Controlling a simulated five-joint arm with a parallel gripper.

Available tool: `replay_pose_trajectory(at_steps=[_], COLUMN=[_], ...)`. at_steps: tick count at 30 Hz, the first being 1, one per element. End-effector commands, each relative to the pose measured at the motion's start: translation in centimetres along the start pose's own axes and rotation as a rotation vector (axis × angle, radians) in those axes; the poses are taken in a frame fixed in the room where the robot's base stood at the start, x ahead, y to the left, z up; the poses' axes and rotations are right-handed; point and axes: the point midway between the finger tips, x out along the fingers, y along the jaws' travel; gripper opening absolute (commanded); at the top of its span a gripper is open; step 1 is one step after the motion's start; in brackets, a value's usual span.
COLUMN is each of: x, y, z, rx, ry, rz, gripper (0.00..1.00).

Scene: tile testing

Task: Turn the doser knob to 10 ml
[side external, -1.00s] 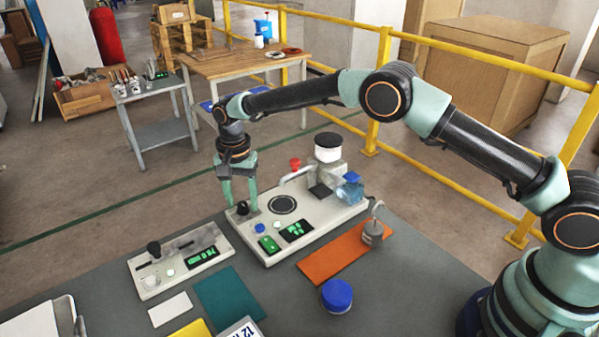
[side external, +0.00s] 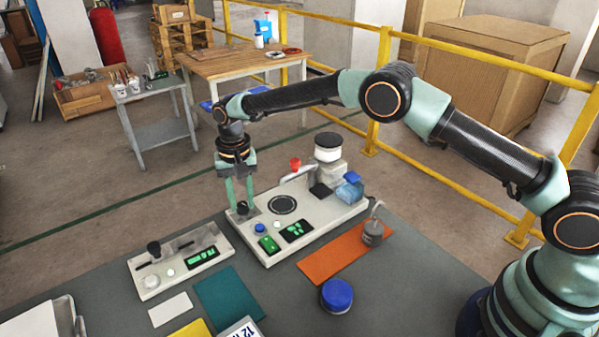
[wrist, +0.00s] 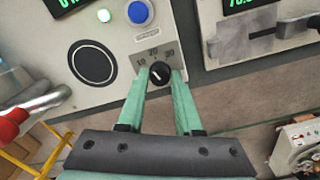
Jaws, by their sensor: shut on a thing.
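The doser (side external: 330,222) is a cream panel on the table. Its small black knob (wrist: 160,74) sits near one corner, with the marks 10, 20 and 30 around it in the wrist view. The knob has a short white line, but which mark it points to is too small to tell. My gripper (wrist: 160,71) points down at the panel and is shut on the knob, one green finger on either side. In the side external view, my gripper (side external: 241,207) stands at the doser's left corner and its fingers partly hide the knob. The doser's green display (side external: 297,230) is unreadable.
A blue button (wrist: 138,12) and a dark round plate (wrist: 93,61) lie near the knob. A second cream device (side external: 180,262) with a black lever stands left of the doser. An orange mat (side external: 335,255) with a grey weight (side external: 373,232) and a blue-lidded jar (side external: 337,296) are in front.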

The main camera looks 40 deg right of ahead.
Motion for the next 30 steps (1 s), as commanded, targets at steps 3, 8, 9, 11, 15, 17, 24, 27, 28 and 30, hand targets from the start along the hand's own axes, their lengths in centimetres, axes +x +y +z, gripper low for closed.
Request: replay_pose_trajectory(at_steps=[3, 8, 9, 11, 15, 17, 24, 27, 28, 30], x=[-0.07, -0.07, -0.07, -0.08, -0.08, -0.08, -0.09, -0.09, -0.09, -0.1], y=[0.03, 0.02, 0.02, 0.02, 0.02, 0.02, 0.02, 0.02, 0.02, 0.02], z=[0.02, 0.02, 0.02, 0.02, 0.02, 0.02, 0.02, 0.02, 0.03, 0.03], rx=[-0.082, -0.175, -0.193, -0.218, -0.257, -0.268, -0.28, -0.279, -0.279, -0.279], ry=[-0.001, -0.001, -0.001, -0.001, -0.001, -0.001, -0.001, -0.001, -0.001, -0.001], rz=[0.001, 0.001, 0.001, 0.001, 0.001, 0.001, 0.001, 0.001, 0.001, 0.001], gripper=[0.0, 0.0, 0.0, 0.0, 0.0, 0.0, 0.0, 0.0, 0.0, 0.0])
